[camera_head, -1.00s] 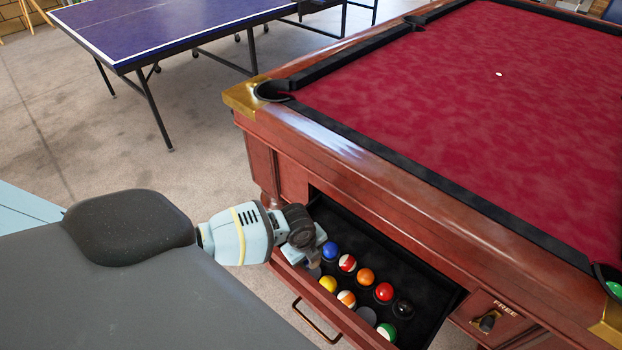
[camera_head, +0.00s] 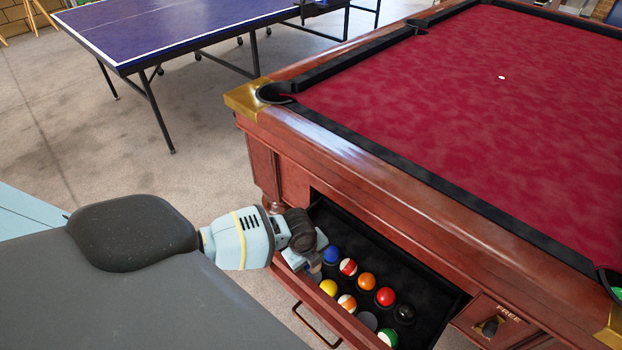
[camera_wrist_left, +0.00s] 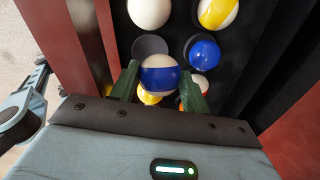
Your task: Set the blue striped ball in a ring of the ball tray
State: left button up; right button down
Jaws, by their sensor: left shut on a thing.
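The blue striped ball (camera_wrist_left: 160,75), white with a blue band, is held between the two green fingers of my left gripper (camera_wrist_left: 161,86) in the left wrist view. My left gripper (camera_head: 314,264) is over the near-left part of the ball tray in the head view, where it hides the striped ball. The black ball tray (camera_head: 435,294) lies in the open drawer and has two rows of rings. An empty ring (camera_wrist_left: 149,46) shows just beyond the held ball. Another empty ring (camera_head: 367,320) is between the orange striped ball and the green ball. My right gripper is out of view.
A solid blue ball (camera_head: 331,254), a yellow ball (camera_head: 328,288) and several others sit in rings close to the gripper. The drawer front with its handle (camera_head: 316,325) is on the near side. The pool table (camera_head: 360,160) rises behind the drawer.

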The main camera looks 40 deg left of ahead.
pick_arm(q)
jog(key=o, duration=1.1)
jog(key=shift+o, duration=0.2)
jog(key=r, duration=0.2)
jog(key=r+p, duration=0.1)
jog(key=r, duration=0.1)
jog(key=s+r, duration=0.1)
jog(key=r, duration=0.1)
jog(key=shift+a+r, duration=0.15)
jog(key=shift+a, duration=0.05)
jog(key=shift+s+r+p, duration=0.25)
jog(key=shift+r+p, duration=0.1)
jog(key=shift+r, duration=0.3)
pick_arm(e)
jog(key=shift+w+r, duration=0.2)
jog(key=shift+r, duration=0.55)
